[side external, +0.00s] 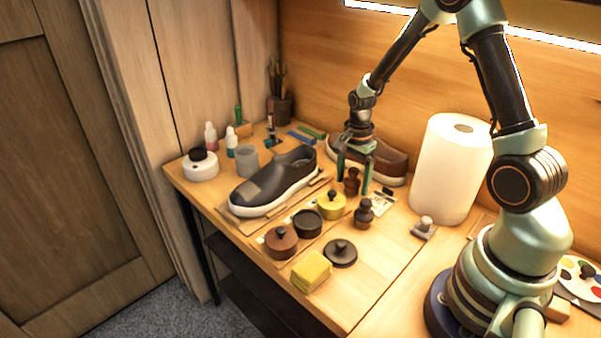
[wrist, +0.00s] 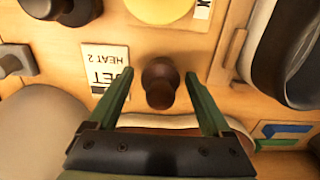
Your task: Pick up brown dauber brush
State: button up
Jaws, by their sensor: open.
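The brown dauber brush (side external: 352,182) stands upright on the table, a small dark brown knob-handled piece. In the wrist view the brush (wrist: 160,84) shows from above between my two fingers, with wood visible on both sides of it. My gripper (side external: 353,188) points down around the brush, with one finger on either side. It also shows in the wrist view (wrist: 159,73), open, the fingers apart from the brush. A second, darker dauber (side external: 364,212) stands nearer the front.
A printed card (wrist: 104,68) lies beside the brush. A yellow tin (side external: 331,205), a black tin (side external: 307,223) and a brown lidded tin (side external: 281,242) stand in front. A dark sneaker (side external: 275,182) lies left, a brown shoe (side external: 388,160) behind, and a paper roll (side external: 450,172) right.

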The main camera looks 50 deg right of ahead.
aim_at(354, 170)
jog(key=shift+f, duration=0.2)
jog(key=c, duration=1.3)
jog(key=shift+r, duration=0.1)
notch_tip(354, 170, up, 10)
jog(key=shift+f, duration=0.1)
